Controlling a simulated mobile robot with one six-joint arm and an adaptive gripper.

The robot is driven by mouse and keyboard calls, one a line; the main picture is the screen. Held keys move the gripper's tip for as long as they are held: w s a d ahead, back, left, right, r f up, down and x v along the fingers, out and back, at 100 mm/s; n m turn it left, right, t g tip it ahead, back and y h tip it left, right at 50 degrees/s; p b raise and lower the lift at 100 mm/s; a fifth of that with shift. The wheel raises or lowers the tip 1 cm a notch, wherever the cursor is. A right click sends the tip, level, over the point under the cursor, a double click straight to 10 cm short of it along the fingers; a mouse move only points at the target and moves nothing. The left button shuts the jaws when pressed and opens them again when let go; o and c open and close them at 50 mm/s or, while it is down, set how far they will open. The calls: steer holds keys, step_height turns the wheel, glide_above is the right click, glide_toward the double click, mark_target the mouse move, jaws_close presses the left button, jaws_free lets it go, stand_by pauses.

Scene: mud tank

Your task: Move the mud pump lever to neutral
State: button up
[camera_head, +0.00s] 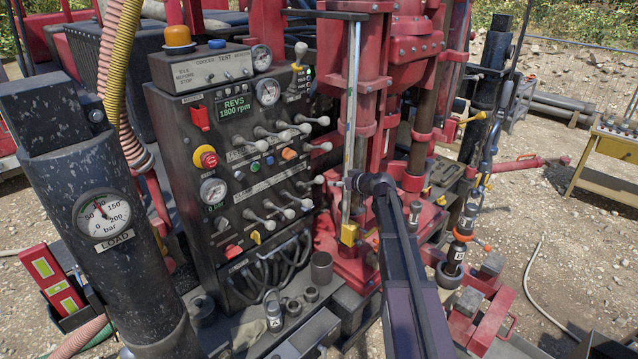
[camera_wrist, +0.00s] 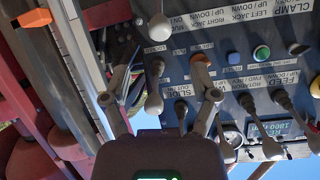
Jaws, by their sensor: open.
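The control panel (camera_head: 255,175) carries two rows of levers with pale knobs. In the wrist view the panel appears upside down. A partly cut-off label starting "MU" sits beside a pale-knobbed lever (camera_wrist: 158,28) at the top, which I take as the mud pump lever. In the head view it seems to be the right-end lower-row lever (camera_head: 318,180). My gripper (camera_wrist: 160,97) is open and empty, its two fingers spread. The slide lever (camera_wrist: 153,105) shows between the fingers in the picture; contact is not visible. In the head view my gripper (camera_head: 358,182) is right of the panel.
An orange button (camera_wrist: 200,58) and a green button (camera_wrist: 233,58) lie near the levers. The red drill mast (camera_head: 415,60) and a vertical metal rail (camera_head: 352,110) stand close right of the panel. A black column with a load gauge (camera_head: 102,214) stands at left.

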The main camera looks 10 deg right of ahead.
mark_target(322, 180)
steer(key=b+x, duration=0.3)
steer(key=x, duration=0.8)
steer(key=shift+d+b, duration=0.1)
steer(key=shift+b, duration=0.25)
steer(key=shift+s+d, duration=0.1)
jaws_close()
